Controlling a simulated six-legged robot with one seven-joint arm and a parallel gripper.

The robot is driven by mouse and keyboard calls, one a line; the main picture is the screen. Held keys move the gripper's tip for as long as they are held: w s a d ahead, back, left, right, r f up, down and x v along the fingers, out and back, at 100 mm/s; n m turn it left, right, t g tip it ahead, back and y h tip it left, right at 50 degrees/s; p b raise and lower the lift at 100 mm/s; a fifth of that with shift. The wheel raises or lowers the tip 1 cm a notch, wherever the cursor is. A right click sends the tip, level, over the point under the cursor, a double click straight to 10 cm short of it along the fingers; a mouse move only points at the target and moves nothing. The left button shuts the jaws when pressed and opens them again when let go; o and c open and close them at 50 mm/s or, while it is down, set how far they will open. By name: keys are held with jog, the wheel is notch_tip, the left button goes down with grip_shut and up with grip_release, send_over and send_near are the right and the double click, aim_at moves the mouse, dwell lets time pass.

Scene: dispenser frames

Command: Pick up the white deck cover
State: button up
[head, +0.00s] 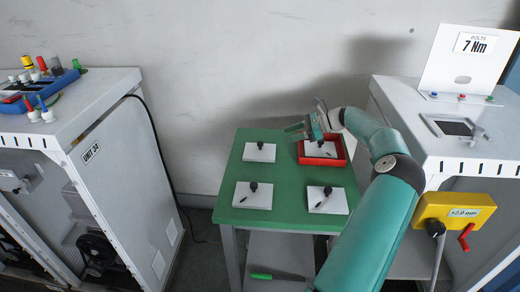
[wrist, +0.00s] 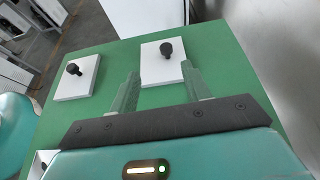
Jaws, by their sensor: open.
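Several white plates with black knobs are on the green table; I cannot tell which one is the deck cover. The back-left plate (head: 259,153) lies flat and is straight ahead of my gripper in the wrist view (wrist: 163,71). The front-left plate (head: 253,196) also shows at left in the wrist view (wrist: 78,84). The front-right plate (head: 328,201) lies nearer me. Another plate (head: 319,149) sits in the red tray (head: 338,161). My gripper (head: 293,131) is open and empty, above the table between the tray and the back-left plate. Its two fingers (wrist: 160,72) point toward that plate.
The green table (head: 290,177) has clear surface between the plates. A grey cabinet with a "7 Nm" sign (head: 476,44) stands at right, with a yellow box (head: 454,211) on its front. A cabinet marked as a unit (head: 125,160) stands at left. A wall is behind.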

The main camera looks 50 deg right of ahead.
jog(key=shift+s+d+f, duration=0.1)
jog(key=shift+d+f, duration=0.3)
jog(key=shift+d, duration=0.25)
jog(key=shift+w+a+f+m, duration=0.1)
jog(key=shift+w+f+m, duration=0.1)
jog(key=shift+w+m, duration=0.1)
send_near(260, 143)
jog(key=x, duration=0.4)
jog(key=shift+f, duration=0.35)
jog(key=shift+x, duration=2.95)
jog(key=shift+w+r, duration=0.1)
grip_shut()
